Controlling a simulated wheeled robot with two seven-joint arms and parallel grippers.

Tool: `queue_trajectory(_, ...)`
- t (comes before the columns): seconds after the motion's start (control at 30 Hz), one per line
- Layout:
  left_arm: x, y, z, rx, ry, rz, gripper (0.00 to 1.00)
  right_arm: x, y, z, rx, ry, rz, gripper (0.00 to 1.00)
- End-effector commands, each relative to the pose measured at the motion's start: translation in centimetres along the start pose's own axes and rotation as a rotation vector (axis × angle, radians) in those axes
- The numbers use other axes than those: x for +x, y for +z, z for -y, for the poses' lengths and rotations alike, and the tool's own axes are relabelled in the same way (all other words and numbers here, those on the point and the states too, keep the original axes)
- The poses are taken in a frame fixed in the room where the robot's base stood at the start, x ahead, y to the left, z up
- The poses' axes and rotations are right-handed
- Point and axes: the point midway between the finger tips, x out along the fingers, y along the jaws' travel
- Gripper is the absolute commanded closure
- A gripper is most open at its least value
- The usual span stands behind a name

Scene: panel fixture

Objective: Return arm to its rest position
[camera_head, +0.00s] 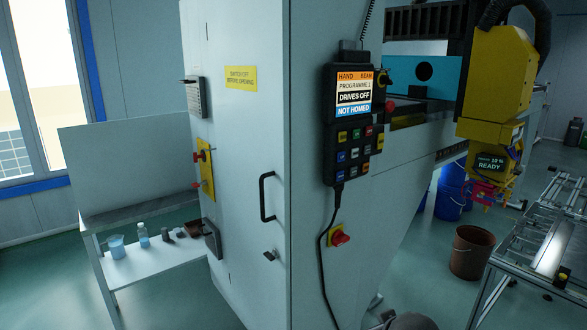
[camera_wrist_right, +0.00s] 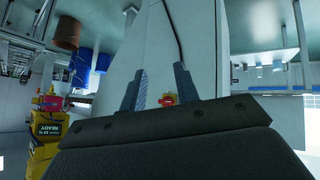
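My right gripper (camera_wrist_right: 160,68) shows in the right wrist view. Its two grey fingers stand apart with nothing between them. The view is upside down, and the pale cabinet lies beyond the fingers. A red rotary switch on a yellow plate (camera_wrist_right: 167,99) shows between the fingers, apart from them. The same rotary switch (camera_head: 339,237) is low on the cabinet in the head view. A dark rounded shape at the bottom edge of the head view may be part of my right arm; no fingers show there. My left gripper is in neither view.
The tall pale cabinet (camera_head: 240,150) carries a door handle (camera_head: 266,197) and a hanging pendant (camera_head: 350,125) reading "DRIVES OFF" and "NOT HOMED". A yellow machine head (camera_head: 495,80), blue bins (camera_head: 450,195), a brown bucket (camera_head: 471,252) and a metal frame table (camera_head: 535,250) stand at right.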

Motion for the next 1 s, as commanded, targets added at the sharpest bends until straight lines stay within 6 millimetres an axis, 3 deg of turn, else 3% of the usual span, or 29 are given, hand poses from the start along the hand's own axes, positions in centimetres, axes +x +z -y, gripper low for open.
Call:
queue_trajectory(0.03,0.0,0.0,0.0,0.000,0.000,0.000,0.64,0.2,1.9,1.0,0.013,-0.019,0.027,0.69)
queue_trajectory(0.43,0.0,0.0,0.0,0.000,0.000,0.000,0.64,0.4,15.6,8.0,0.105,-0.146,0.244,0.69)
queue_trajectory(0.7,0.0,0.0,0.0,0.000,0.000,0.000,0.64,-1.0,25.2,12.7,0.159,-0.220,0.414,0.69)
queue_trajectory(0.9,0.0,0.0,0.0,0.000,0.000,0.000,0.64,-2.8,31.2,15.4,0.181,-0.259,0.523,0.69)
queue_trajectory(1.0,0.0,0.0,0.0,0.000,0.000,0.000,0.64,-3.5,33.1,16.1,0.182,-0.267,0.558,0.69)
